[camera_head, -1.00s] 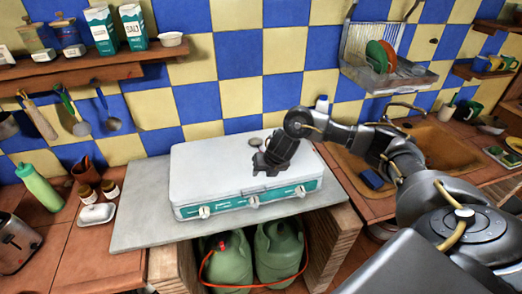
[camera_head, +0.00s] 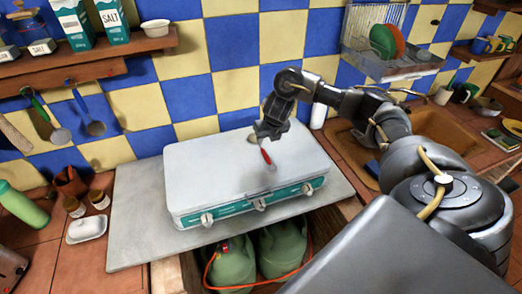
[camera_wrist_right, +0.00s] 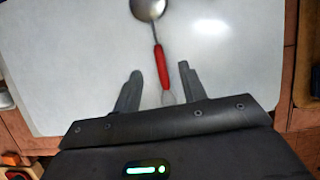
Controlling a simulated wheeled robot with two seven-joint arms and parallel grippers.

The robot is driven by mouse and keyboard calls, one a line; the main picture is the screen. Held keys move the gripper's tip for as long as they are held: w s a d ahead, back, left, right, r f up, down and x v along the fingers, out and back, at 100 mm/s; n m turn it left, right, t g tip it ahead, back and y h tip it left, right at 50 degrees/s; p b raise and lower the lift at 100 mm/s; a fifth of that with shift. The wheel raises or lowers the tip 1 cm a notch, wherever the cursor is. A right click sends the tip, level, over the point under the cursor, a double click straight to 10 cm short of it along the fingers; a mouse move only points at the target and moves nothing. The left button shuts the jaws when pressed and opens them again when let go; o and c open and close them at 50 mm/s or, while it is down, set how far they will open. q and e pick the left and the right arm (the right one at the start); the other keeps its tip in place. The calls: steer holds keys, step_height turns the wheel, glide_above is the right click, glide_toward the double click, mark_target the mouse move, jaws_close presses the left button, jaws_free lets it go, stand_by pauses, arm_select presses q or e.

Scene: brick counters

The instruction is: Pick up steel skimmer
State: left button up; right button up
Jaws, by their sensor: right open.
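The steel skimmer (camera_wrist_right: 148,9) lies on the closed white lid of the camp stove. It has a round metal head, a red handle and a pale handle end. In the head view its red handle (camera_head: 266,156) shows just below my right gripper (camera_head: 268,134), which hides part of the rest. My right gripper is open above the lid. In the right wrist view the handle runs between the two spread fingers (camera_wrist_right: 160,68), nearer the right one, with the head beyond the fingertips. I cannot tell the height gap. My left gripper is not in view.
The camp stove (camera_head: 195,170) stands on a grey slab (camera_head: 135,220), with green gas bottles (camera_head: 232,265) below. Utensils (camera_head: 92,127) hang under the wall shelf (camera_head: 70,78) at left. A white butter dish (camera_head: 86,230) and jars stand left. The sink (camera_head: 445,135) is at right.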

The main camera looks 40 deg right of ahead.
mark_target(262, 148)
steer(key=x, duration=0.3)
steer(key=shift+b, duration=0.35)
steer(key=shift+w+f, duration=0.15)
steer(key=shift+w, duration=0.1)
steer(key=p+x, duration=0.1)
steer(key=x, duration=0.3)
steer(key=shift+w+f, duration=0.1)
steer(key=shift+w, duration=0.05)
steer(key=shift+w+d+f, duration=0.1)
steer(key=shift+w+f, duration=0.05)
steer(key=shift+f, duration=0.15)
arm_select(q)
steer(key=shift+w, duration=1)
arm_select(e)
steer(key=shift+c, duration=0.3)
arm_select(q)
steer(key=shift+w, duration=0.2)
arm_select(e)
jaws_close()
